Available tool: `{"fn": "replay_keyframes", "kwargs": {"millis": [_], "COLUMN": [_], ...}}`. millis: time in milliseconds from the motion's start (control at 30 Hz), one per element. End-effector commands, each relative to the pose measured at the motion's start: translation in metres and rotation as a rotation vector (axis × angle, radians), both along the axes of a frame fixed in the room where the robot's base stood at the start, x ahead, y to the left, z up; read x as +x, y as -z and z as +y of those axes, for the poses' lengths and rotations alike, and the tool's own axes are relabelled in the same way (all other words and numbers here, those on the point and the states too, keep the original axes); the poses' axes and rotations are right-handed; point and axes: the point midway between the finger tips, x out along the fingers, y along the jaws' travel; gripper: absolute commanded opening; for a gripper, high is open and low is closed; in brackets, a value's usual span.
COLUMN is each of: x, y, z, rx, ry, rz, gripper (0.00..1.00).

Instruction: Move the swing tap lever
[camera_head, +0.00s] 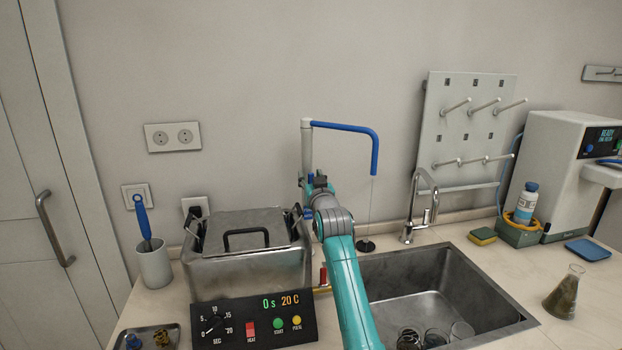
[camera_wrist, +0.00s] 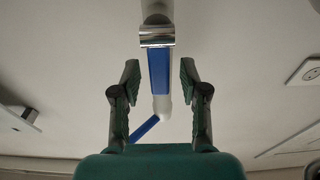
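A tall pale tap column (camera_head: 307,145) stands behind the steel bath, with a blue swing spout (camera_head: 345,127) reaching right from its top and bending down. In the wrist view a blue lever (camera_wrist: 158,70) hangs between my fingers, below a shiny metal collar (camera_wrist: 157,36). My gripper (camera_wrist: 160,80) is open, one finger on each side of the lever, with a visible gap on both sides. The blue spout (camera_wrist: 144,128) also shows there, small and slanted. In the head view my gripper (camera_head: 309,187) is at the lower column, and my arm partly hides this area.
The lidded steel bath (camera_head: 245,270) with its control panel (camera_head: 255,320) stands left of my arm. A sink (camera_head: 440,270) holding glassware lies right, with a chrome faucet (camera_head: 412,205) behind it. A pegboard (camera_head: 450,135) is on the wall.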

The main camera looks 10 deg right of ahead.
Motion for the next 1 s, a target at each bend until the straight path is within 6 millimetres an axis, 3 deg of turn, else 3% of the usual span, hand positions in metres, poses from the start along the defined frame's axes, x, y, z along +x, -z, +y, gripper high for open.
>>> {"fn": "replay_keyframes", "kwargs": {"millis": [367,800,1000], "x": [-0.012,-0.086,-0.111], "y": [0.002,0.011,0.014], "z": [0.0,0.0,0.0], "rx": [0.0,0.0,0.0], "ry": [0.0,0.0,0.0], "rz": [-0.001,0.0,0.0], "gripper": [0.44,0.44,0.44]}}
